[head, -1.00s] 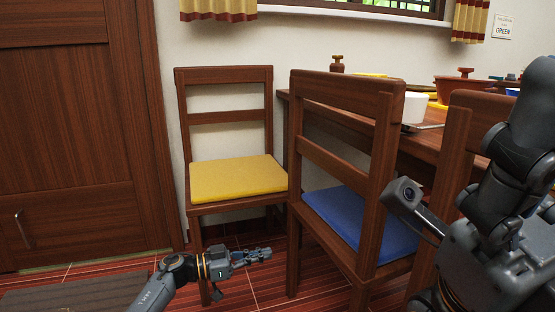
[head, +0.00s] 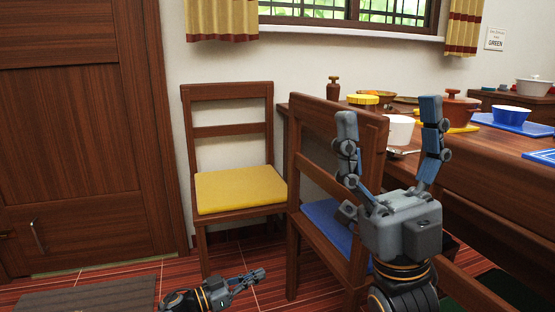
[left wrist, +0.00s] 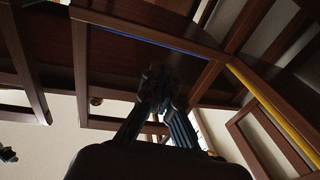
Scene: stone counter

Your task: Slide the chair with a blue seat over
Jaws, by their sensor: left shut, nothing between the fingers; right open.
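The chair with the blue seat (head: 328,222) stands at the table, its wooden back towards me. Its right part is hidden behind my right gripper. My right gripper (head: 391,122) is open, fingers pointing up and apart, in front of this chair in the head view; nothing is between them. My left gripper (head: 262,273) is shut and empty, low over the floor, left of the blue-seat chair's legs. In the left wrist view its fingers (left wrist: 158,95) come together below dark wooden chair parts. A thin blue seat edge (left wrist: 140,36) shows there; contact cannot be told.
A chair with a yellow seat (head: 238,188) stands by the wall, left of the blue-seat chair. The wooden table (head: 490,170) at the right bears pots and a white cup (head: 399,131). A wooden door (head: 80,130) and grey mat (head: 90,297) are at the left.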

